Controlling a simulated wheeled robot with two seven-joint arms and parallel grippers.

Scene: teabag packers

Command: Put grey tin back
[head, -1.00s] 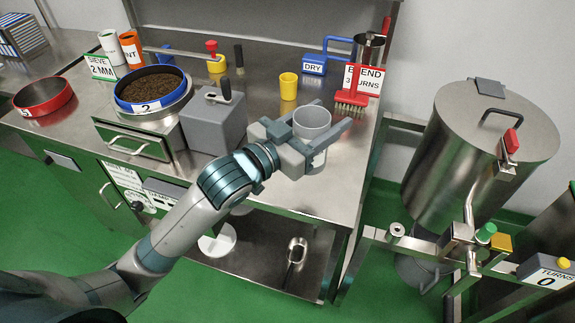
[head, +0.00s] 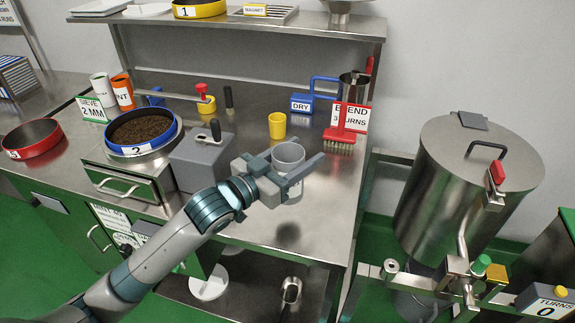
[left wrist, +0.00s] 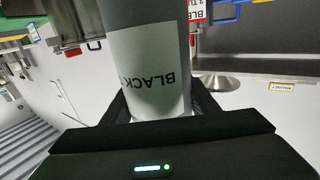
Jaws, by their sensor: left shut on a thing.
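The grey tin (head: 288,154) is an open-topped cylinder, held upright over the steel bench near its right end. A dark shadow lies on the bench below it. In the left wrist view the tin (left wrist: 122,18) fills the middle, with a white label reading BLACK. My left gripper (head: 285,178) is shut on the tin, its fingers on either side. The tin's inside bottom cannot be made out. My right gripper is not in view.
A yellow cup (head: 277,125), red brush (head: 340,136) and blue DRY block (head: 301,104) stand behind the tin. A grey box (head: 200,160) and blue-rimmed sieve (head: 143,132) are left. The raised shelf (head: 290,20) runs behind. A steel drum (head: 465,190) stands right.

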